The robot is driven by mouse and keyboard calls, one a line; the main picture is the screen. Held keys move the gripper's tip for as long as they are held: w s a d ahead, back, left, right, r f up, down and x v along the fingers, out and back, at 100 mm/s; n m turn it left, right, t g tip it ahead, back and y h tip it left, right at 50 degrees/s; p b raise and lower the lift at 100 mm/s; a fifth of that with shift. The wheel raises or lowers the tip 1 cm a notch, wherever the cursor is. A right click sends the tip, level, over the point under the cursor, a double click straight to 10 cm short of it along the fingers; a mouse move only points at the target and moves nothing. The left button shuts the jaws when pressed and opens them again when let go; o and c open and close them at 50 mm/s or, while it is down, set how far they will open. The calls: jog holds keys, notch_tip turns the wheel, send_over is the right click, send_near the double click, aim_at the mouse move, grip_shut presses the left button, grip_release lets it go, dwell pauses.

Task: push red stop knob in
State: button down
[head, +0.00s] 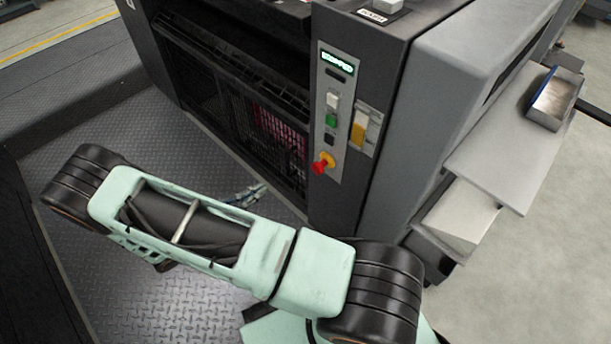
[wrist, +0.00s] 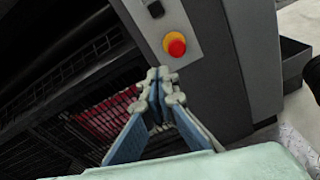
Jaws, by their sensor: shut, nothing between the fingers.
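The red stop knob (head: 319,168) stands out from a yellow collar near the bottom of the grey control panel (head: 331,104) on the machine's front. In the wrist view the red knob (wrist: 177,47) is just beyond and slightly right of my fingertips. My gripper (wrist: 158,76) is shut and empty, its blue-grey fingers together and pointing toward the panel. It appears apart from the knob. In the head view my gripper (head: 254,190) is low and left of the knob, over the floor plate in the picture.
Above the knob are a black button (head: 329,138), a green button (head: 331,120) and a white button (head: 332,100), with a lit green display (head: 338,63) at the top. A yellow switch (head: 359,130) sits to the right. A dark grille (head: 262,130) opens to the left.

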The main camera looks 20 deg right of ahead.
aim_at(316, 170)
jog(key=s+d+f+n+h, duration=0.1)
jog(key=s+d+f+n, duration=0.2)
jog(key=f, duration=0.1)
jog(key=shift+f+t+b, duration=0.3)
jog(key=shift+t+b, duration=0.1)
jog(key=shift+b, duration=0.05)
jog(key=b+x, duration=0.1)
jog(key=x, duration=1.3)
